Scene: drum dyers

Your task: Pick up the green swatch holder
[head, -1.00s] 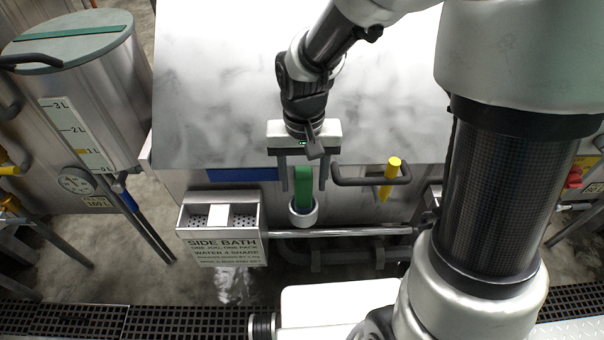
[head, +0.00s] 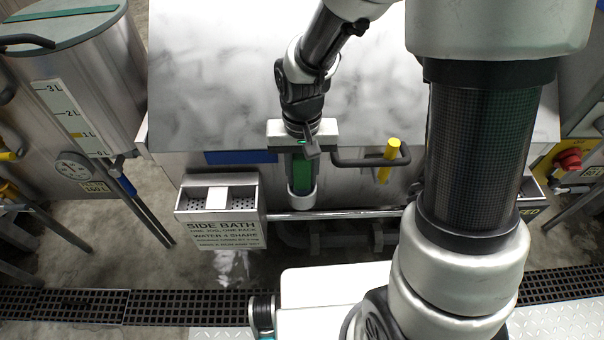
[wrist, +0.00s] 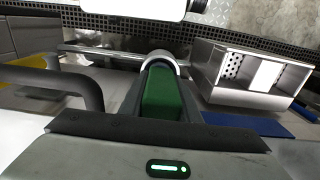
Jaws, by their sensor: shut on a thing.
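The green swatch holder (head: 302,170) is a green upright bar with a white ring-shaped end at its lower part, in front of the large metal machine. My gripper (head: 301,178) is shut on it, one dark finger on each side. In the wrist view the green holder (wrist: 162,98) lies between the two fingers of my gripper (wrist: 160,84), with the pale ring just beyond the fingertips. The fingers hide the sides of the holder. I cannot tell whether it is clear of its support.
A side bath tray (head: 190,207) with a sign stands close on the left. A dark handle with a yellow grip (head: 388,160) is close on the right. A metal rail (head: 345,214) runs just below. A steel drum (head: 100,75) stands at far left.

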